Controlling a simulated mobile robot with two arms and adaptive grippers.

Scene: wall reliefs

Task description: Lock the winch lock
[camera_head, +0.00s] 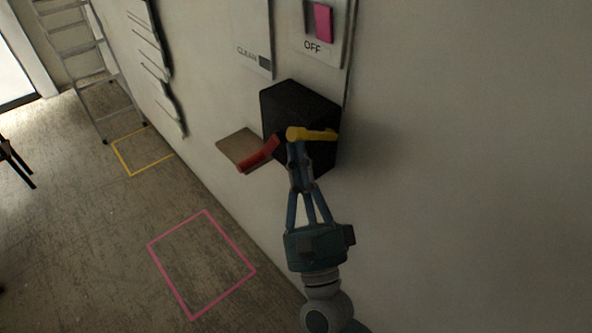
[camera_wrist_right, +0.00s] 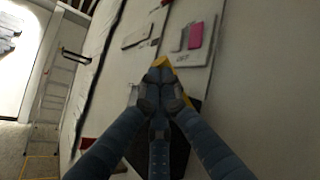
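A black box (camera_head: 288,102) is mounted on the wall and carries a yellow lever (camera_head: 318,135) on its front. The lever lies nearly level, pointing right. A red handle (camera_head: 259,155) sits at the box's left side, by a brown board. No label shows which part is the winch lock. My right gripper (camera_head: 296,146) reaches up from below, its fingers closed together at the lever's left end. In the right wrist view the fingertips (camera_wrist_right: 161,78) meet on the yellow lever (camera_wrist_right: 162,62), partly hiding it and the box. My left gripper is out of view.
A panel with a pink switch (camera_head: 323,22) marked OFF is above the box, beside a panel (camera_head: 252,35) marked CLEAN. The brown board (camera_head: 236,147) juts out at left. A ladder (camera_head: 77,45) leans farther left. Wall at right is bare.

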